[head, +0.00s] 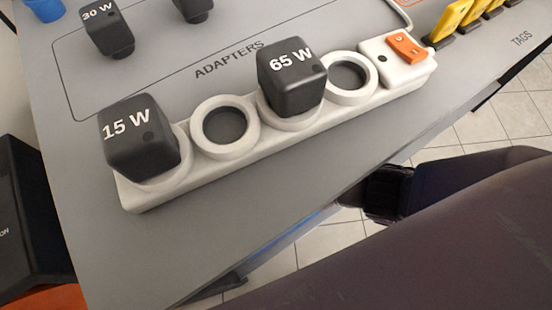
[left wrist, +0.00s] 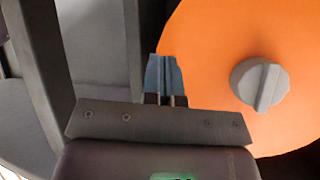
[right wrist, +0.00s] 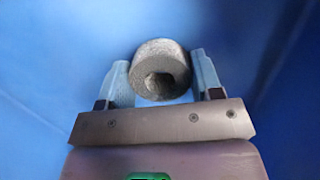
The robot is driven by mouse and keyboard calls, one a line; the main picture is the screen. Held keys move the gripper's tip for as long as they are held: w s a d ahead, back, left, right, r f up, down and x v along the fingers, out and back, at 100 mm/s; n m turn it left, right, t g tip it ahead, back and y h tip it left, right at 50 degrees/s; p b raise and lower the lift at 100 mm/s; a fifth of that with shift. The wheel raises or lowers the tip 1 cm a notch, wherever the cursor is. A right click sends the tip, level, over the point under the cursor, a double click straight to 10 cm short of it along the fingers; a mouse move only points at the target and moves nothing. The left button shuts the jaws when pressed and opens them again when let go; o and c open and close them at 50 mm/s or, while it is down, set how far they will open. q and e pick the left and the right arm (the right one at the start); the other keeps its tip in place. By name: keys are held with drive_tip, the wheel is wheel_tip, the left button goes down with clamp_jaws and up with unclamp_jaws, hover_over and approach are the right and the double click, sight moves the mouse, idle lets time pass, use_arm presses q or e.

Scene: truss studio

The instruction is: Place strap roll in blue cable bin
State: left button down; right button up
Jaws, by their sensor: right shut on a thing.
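The strap roll (right wrist: 162,70) is a grey, rough-looking ring with a hollow centre. My right gripper (right wrist: 163,78) is shut on it, with a pale blue finger on each side. Blue surfaces (right wrist: 50,60) fill the right wrist view around the roll and look like the inside of the blue cable bin; its rim is not visible. I cannot tell whether the roll touches the blue surface. My left gripper (left wrist: 166,75) is shut and empty, its fingers together. The roll and both grippers are out of the head view.
A grey table (head: 300,190) holds a white power strip (head: 240,150) with 15 W (head: 138,135) and 65 W (head: 292,75) adapters. An orange disc (left wrist: 215,50) with a grey knob (left wrist: 260,84) is near my left gripper. A blue object (head: 43,10) shows at the table's far left.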

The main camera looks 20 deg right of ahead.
drive_tip(key=o, duration=0.9)
drive_tip(key=shift+f, duration=0.1)
drive_tip(key=shift+w+r, duration=0.2)
drive_tip(key=shift+r, duration=0.35)
use_arm(q)
drive_tip(key=p, duration=0.3)
drive_tip(key=s+r+g+p, duration=0.1)
drive_tip(key=p, duration=0.2)
drive_tip(key=shift+a+n, duration=0.25)
drive_tip(key=shift+n, duration=0.05)
use_arm(e)
wheel_tip(320, 180, up, 11)
drive_tip(key=a, duration=0.1)
drive_tip(key=shift+s+a+r, duration=0.15)
drive_tip(key=shift+s+a, duration=0.1)
drive_tip(key=shift+s, duration=0.05)
